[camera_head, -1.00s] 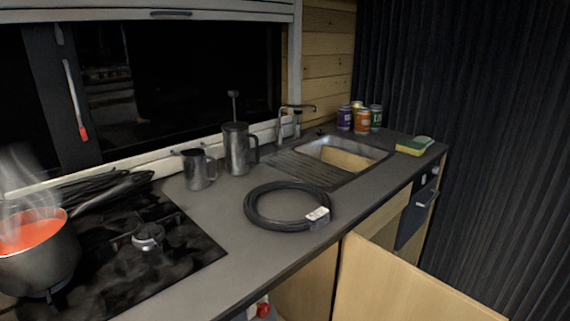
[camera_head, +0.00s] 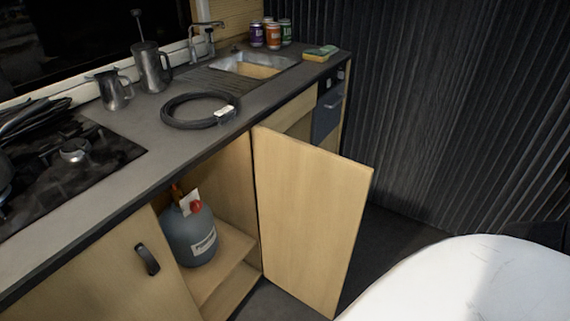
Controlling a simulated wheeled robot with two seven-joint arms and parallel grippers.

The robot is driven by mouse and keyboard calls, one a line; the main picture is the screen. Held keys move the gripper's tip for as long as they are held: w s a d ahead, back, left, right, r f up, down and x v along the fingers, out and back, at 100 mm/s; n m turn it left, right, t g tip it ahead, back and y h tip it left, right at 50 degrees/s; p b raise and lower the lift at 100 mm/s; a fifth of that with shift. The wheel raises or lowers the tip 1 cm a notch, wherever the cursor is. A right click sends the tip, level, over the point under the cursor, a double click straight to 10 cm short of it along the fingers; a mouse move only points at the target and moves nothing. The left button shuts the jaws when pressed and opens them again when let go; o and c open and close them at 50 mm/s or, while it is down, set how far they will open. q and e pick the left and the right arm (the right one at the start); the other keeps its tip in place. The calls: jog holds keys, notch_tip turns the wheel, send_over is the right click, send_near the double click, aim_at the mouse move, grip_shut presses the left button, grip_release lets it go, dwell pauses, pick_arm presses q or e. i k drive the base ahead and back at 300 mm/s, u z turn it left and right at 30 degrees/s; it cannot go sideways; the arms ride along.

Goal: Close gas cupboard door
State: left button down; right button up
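The gas cupboard door (camera_head: 308,215) is a light wooden panel below the counter. It stands wide open, swung out from the cabinet front, with its hinge side at the right of the opening. Inside the open cupboard, a grey gas bottle (camera_head: 190,235) with a red knob and a white tag stands on a wooden base. No handle shows on the face of the door that I see. Neither of my grippers is in view.
The counter (camera_head: 170,145) carries a coiled black hose (camera_head: 198,110), metal jugs (camera_head: 152,68), a hob (camera_head: 70,165) and a sink (camera_head: 252,64). A closed cupboard with a black handle (camera_head: 147,260) is at left. A white rounded surface (camera_head: 470,285) fills the lower right. Dark floor shows beyond the door.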

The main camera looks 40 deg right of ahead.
aim_at(312, 200)
jog(key=u, duration=2.85)
jog(key=k, duration=2.75)
jog(key=z, duration=1.95)
jog(key=i, duration=0.5)
jog(key=z, duration=0.05)
jog(key=k, duration=0.2)
jog(key=u, duration=0.2)
